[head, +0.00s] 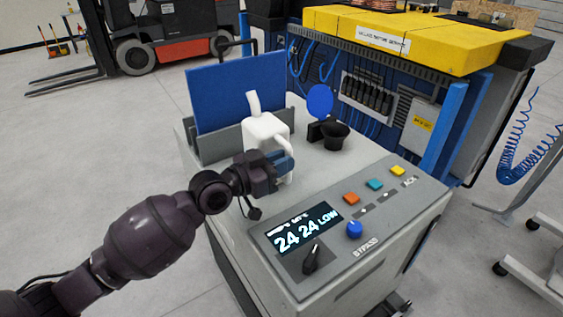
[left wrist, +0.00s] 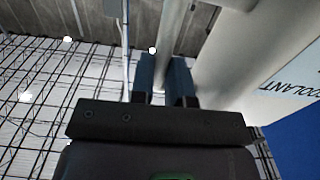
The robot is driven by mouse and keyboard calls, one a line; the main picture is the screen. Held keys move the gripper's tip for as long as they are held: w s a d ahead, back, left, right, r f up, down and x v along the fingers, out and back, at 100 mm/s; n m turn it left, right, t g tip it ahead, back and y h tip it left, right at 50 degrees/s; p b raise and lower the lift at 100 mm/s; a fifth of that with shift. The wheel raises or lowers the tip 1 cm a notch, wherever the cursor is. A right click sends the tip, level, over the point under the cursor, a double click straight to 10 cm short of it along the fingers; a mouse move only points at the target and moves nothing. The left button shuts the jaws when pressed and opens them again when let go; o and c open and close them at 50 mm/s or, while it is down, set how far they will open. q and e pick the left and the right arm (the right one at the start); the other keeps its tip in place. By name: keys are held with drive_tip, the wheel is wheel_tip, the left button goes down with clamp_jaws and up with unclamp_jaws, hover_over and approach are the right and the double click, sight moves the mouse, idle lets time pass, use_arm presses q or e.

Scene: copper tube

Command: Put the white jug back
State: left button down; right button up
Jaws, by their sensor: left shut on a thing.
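The white jug (head: 262,130) is upright at the left side of the grey machine's top, in front of a blue panel. Its spout points up. My left gripper (head: 282,165) is shut on the jug's handle. In the left wrist view the two blue fingers (left wrist: 166,78) are on both sides of the white handle (left wrist: 172,40), and the jug's body (left wrist: 235,75) with the word "COOLANT" is to the right. I cannot tell whether the jug's base touches the machine top. My right gripper is not in view.
A black funnel-like filler opening (head: 334,134) with a raised blue cap (head: 320,101) is right of the jug. The blue panel (head: 237,92) stands behind in a grey holder. The control panel has a display (head: 304,228), a blue knob (head: 355,229) and coloured buttons.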

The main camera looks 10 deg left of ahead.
use_arm(q)
drive_tip(key=shift+f, duration=0.1)
drive_tip(key=c, duration=1.1)
unclamp_jaws()
drive_tip(key=v, duration=1.2)
drive_tip(key=shift+r+b, duration=0.2)
drive_tip(key=shift+b, duration=0.2)
drive_tip(key=shift+f, duration=0.1)
drive_tip(key=s+a+f+n+y, duration=0.2)
drive_tip(key=s+f+y, duration=0.2)
drive_tip(key=f, duration=0.5)
drive_tip(key=s+a+f+n+g+y, duration=0.1)
drive_tip(key=s+a+f+n+y, duration=0.2)
drive_tip(key=s+f, duration=0.6)
drive_tip(key=s+a+f+n+y, duration=0.3)
drive_tip(key=s+f+y, duration=0.3)
drive_tip(key=f, duration=0.5)
drive_tip(key=shift+s+a+f+g, duration=0.25)
drive_tip(key=shift+s+g, duration=0.15)
drive_tip(key=shift+s, duration=0.2)
